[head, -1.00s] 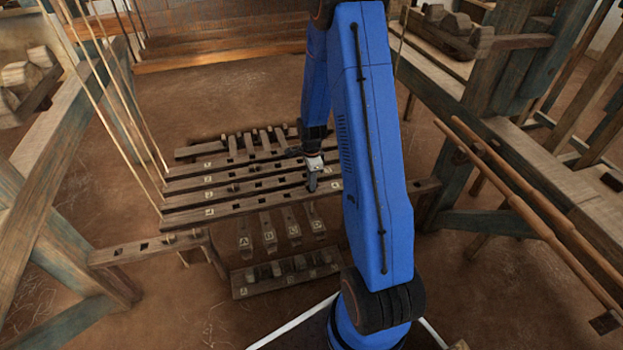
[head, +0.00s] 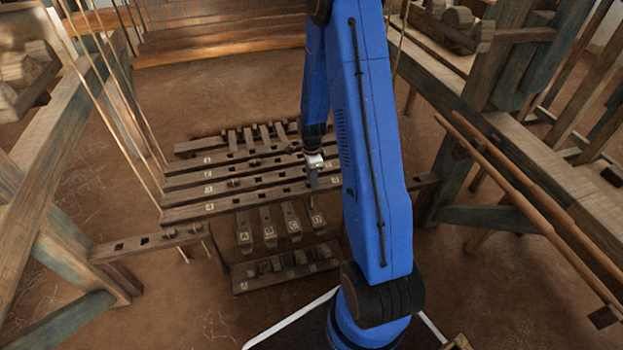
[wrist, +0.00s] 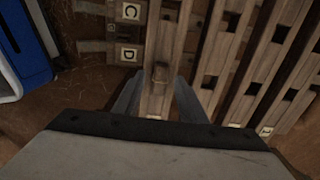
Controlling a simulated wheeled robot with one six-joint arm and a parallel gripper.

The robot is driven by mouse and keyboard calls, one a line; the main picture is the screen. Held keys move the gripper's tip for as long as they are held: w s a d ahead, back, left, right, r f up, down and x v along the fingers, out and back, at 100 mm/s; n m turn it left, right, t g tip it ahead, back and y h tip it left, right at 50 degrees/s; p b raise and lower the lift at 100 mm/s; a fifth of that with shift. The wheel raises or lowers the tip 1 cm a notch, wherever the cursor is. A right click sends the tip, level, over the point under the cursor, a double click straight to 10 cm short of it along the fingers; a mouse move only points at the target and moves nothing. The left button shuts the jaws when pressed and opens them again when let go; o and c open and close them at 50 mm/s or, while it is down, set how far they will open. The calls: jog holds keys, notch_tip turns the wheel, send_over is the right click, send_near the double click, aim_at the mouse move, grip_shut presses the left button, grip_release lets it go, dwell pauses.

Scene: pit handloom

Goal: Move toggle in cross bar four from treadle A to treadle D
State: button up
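The front cross bar (head: 230,209) runs beside the lettered treadles; a pale, small number is at its left end. In the wrist view, a small brown toggle (wrist: 160,73) stands on this bar, level with the treadle marked D (wrist: 129,55); the treadle marked C (wrist: 130,12) is beside it. My gripper (wrist: 158,80) is open, with one finger on each side of the bar and toggle. Gaps show between the fingers and the toggle. In the head view my gripper (head: 312,182) is over the right part of the bars. Treadle A (head: 243,237) lies at the left of the treadle row.
Several parallel slotted cross bars (wrist: 239,60) lie close beyond the front bar. A low block rack (head: 250,284) stands in front of the treadles. Loom posts (head: 500,60) and cords (head: 110,85) flank the pit. Bare earth floor (head: 215,95) is open behind.

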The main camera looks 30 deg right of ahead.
jog(key=shift+r, duration=0.1)
notch_tip(320, 180, up, 17)
dwell(0.8)
jog(key=shift+r, duration=0.2)
